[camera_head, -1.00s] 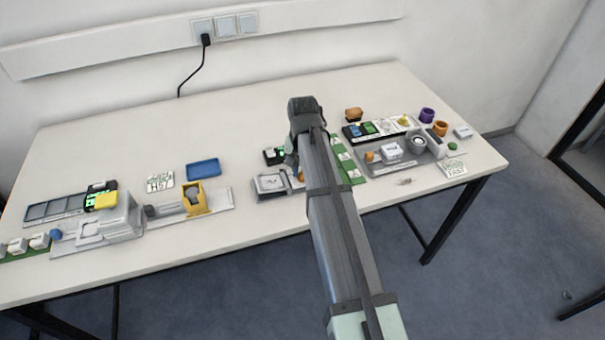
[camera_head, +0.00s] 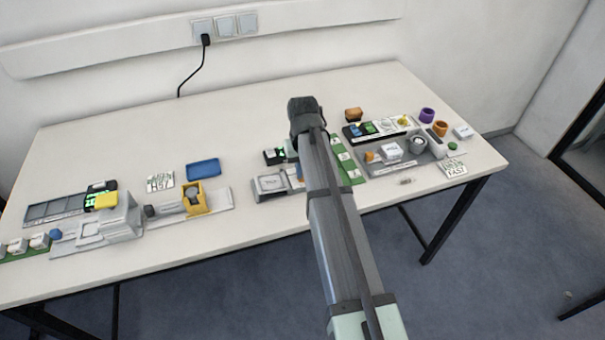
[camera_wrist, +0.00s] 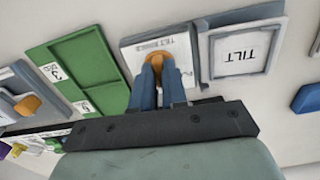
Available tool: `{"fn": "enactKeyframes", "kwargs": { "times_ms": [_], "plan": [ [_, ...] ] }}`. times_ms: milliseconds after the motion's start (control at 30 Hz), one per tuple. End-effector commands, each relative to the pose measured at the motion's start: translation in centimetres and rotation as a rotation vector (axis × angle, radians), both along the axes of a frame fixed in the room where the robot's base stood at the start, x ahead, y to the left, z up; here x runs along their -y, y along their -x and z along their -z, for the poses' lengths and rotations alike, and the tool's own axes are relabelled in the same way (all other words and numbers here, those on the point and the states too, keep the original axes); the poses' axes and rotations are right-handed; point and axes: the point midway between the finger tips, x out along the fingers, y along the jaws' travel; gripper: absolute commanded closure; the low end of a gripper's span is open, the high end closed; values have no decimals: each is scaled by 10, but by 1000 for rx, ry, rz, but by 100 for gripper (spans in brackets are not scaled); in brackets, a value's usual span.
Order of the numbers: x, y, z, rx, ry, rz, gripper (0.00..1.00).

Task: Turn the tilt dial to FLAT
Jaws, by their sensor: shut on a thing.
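The tilt dial (camera_wrist: 157,60) is an orange knob on a white label plate (camera_wrist: 178,45) with small print, seen in the wrist view. My gripper (camera_wrist: 160,68) has its two blue-grey fingers shut on the dial from both sides. The dial's pointer and the setting marks are mostly hidden by the fingers. A grey-framed white plate reading TILT (camera_wrist: 240,52) stands right beside it and also shows in the head view (camera_head: 269,184). In the head view my arm covers the gripper and most of the dial.
A green board (camera_wrist: 75,65) with numbered labels lies left of the dial plate. Beyond it is another orange knob (camera_wrist: 28,105) on a grey unit. A blue tray (camera_head: 204,169) lies left on the table. The table's front middle is clear.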

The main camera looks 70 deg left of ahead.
Motion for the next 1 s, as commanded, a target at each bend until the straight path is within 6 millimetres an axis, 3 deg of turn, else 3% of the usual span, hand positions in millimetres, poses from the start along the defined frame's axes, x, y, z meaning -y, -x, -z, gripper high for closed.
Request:
{"fn": "enactKeyframes", "kwargs": {
  "times_ms": [600,1000],
  "plan": [
    [0,0,0,0,0,-599,100],
    [0,0,0,0,0,-689,100]
  ]
}}
